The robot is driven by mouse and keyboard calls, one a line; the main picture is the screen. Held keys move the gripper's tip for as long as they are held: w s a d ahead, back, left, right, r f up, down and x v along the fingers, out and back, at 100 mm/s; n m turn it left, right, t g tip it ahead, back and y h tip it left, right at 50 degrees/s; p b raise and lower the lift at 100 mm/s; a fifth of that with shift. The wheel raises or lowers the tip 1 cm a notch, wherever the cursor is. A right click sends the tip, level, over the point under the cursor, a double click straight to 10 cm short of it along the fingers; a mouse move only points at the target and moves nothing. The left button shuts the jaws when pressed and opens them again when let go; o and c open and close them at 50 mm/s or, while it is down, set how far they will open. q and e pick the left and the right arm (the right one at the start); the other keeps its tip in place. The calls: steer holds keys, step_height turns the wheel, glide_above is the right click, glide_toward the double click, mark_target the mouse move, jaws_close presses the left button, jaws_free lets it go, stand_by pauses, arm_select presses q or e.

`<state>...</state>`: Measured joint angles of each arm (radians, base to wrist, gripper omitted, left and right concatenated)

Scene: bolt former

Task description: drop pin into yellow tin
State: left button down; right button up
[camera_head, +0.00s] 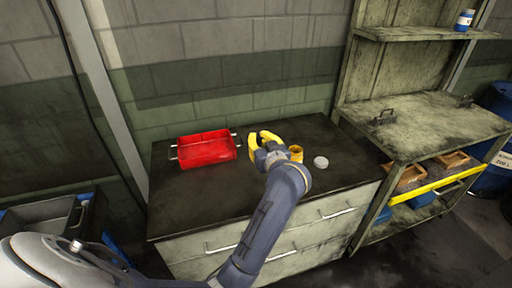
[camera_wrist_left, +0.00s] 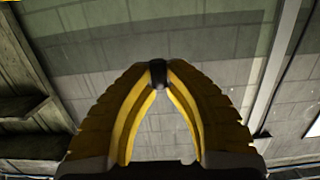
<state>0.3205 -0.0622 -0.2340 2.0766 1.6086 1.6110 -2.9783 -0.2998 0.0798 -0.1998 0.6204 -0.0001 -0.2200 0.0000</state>
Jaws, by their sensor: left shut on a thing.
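My left gripper (camera_head: 255,141) is over the dark worktop, just left of the yellow tin (camera_head: 296,153). In the left wrist view its yellow fingers (camera_wrist_left: 158,74) meet at the tips on a small dark piece, which I take to be the pin (camera_wrist_left: 158,72). The pin cannot be made out in the head view. The tin stands on the worktop, partly hidden behind my left wrist; its open top shows. The right gripper is in neither view.
A red tray (camera_head: 208,148) with metal handles lies on the worktop (camera_head: 190,198) to the left. A small white round object (camera_head: 320,162) is right of the tin. A grimy shelf unit (camera_head: 425,120) stands at right. The front of the worktop is clear.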

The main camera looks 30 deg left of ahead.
arm_select(q)
steer(key=shift+r, duration=0.25)
steer(key=w+d+r, duration=0.1)
steer(key=w+d, duration=0.2)
steer(key=w, duration=0.4)
steer(key=w+d, duration=0.4)
steer(key=w, duration=0.3)
steer(key=shift+w+a+f, duration=0.1)
steer(key=shift+f, duration=1.35)
steer(key=shift+w+f, duration=0.1)
steer(key=shift+f, duration=1.35)
steer(key=c, duration=1.3)
jaws_free()
steer(key=shift+c, duration=0.2)
